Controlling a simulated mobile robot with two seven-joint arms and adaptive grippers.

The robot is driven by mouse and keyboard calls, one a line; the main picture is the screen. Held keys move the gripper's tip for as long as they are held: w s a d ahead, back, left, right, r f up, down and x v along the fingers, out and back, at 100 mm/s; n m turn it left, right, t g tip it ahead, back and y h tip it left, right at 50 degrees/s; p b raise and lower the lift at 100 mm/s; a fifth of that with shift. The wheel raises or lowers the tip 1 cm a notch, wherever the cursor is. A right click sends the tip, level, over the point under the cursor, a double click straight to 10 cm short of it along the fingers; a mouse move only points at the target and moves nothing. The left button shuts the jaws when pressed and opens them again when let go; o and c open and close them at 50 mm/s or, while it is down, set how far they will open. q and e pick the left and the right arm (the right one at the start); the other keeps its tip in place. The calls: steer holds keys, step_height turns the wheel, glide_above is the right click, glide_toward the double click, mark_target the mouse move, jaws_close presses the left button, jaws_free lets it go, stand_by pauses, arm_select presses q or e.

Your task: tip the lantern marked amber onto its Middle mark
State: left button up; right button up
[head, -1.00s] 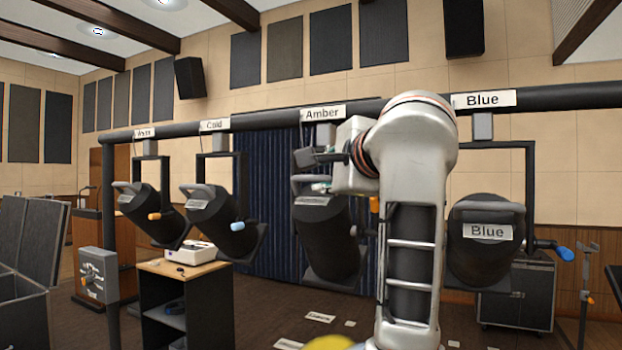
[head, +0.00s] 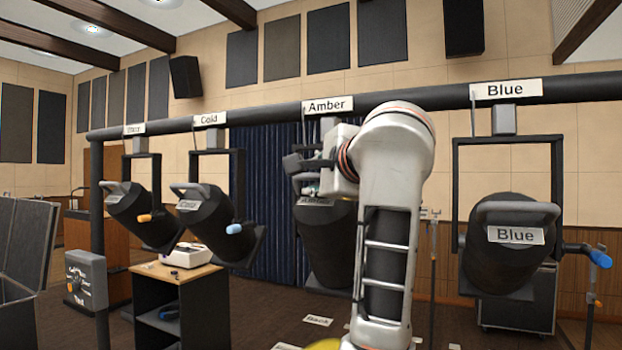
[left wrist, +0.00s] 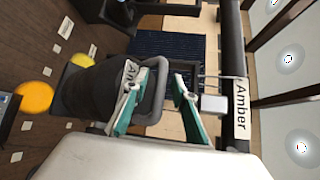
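The amber lantern (head: 327,245) is a black can hanging from the overhead pipe under the sign "Amber" (head: 328,106). My arm hides its right side in the head view. It also shows in the left wrist view (left wrist: 85,93), with a grey loop handle (left wrist: 160,85) at its rear. My left gripper (head: 308,172) is at the lantern's handle end. In the left wrist view its teal fingers (left wrist: 158,80) are spread, with the handle between them; I cannot tell whether they touch it. My right gripper is not in view.
The blue lantern (head: 510,245) hangs to the right. Two more lanterns, including the cold one (head: 215,220), hang to the left. The pipe (head: 400,98) runs overhead. A small desk (head: 178,270) stands at left. White floor cards include one (head: 317,320); a yellow disc (left wrist: 35,97) lies on the floor.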

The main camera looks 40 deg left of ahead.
arm_select(q)
steer(key=shift+s+d, duration=0.1)
steer(key=shift+d, duration=0.05)
jaws_close()
